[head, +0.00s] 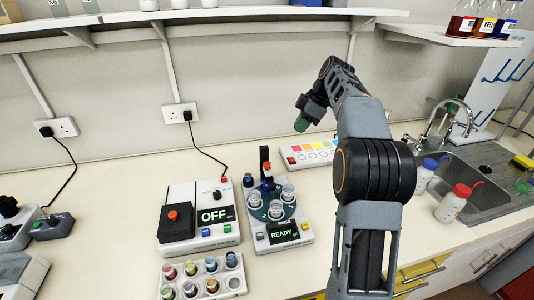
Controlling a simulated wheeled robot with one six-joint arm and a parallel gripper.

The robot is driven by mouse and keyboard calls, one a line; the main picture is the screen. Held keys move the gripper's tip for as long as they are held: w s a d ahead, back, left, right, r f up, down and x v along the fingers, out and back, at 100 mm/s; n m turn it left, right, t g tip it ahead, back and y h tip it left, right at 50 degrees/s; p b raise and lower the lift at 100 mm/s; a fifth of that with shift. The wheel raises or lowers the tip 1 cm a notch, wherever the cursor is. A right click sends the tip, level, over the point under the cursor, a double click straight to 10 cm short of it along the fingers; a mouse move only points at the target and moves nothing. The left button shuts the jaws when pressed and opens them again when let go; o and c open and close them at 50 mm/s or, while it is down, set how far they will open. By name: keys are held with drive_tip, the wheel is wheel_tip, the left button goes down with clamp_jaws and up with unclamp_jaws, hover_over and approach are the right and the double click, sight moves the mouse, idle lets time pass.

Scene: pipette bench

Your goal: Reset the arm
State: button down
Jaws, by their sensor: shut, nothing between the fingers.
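My gripper (301,124) hangs at the end of my raised, bent arm, in the upper middle of the head view. It is seen small, with a green part at its tip, and points down and a little left. It is shut with nothing held. It is up in the air, in front of the back wall and apart from the things on the bench. In the picture it lies above the white device with the READY display (284,232) and left of my upper arm. My arm hides part of the bench behind it.
A white device reading OFF (214,215) stands left of the READY device. A vial rack (203,278) sits in front. A colour-patch panel (310,152) lies behind. Right are a sink (487,185) and two wash bottles (453,203). Shelves (200,15) run above; bare bench (110,180) lies left.

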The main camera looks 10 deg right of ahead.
idle(0.3)
drive_tip(key=s+f+m+h, duration=0.2)
drive_tip(key=s+f+m, duration=0.2)
drive_tip(key=f+m, duration=0.45)
drive_tip(key=s+a+f+m+t+h, duration=0.1)
drive_tip(key=s+a, duration=0.3)
drive_tip(key=s, duration=0.7)
drive_tip(key=s+a+m+t+h, duration=0.1)
drive_tip(key=s+a+m, duration=0.3)
drive_tip(key=s, duration=0.7)
drive_tip(key=shift+s+a+f+h, duration=0.15)
drive_tip(key=shift+a+f+h, duration=0.15)
drive_tip(key=shift+f+h, duration=0.1)
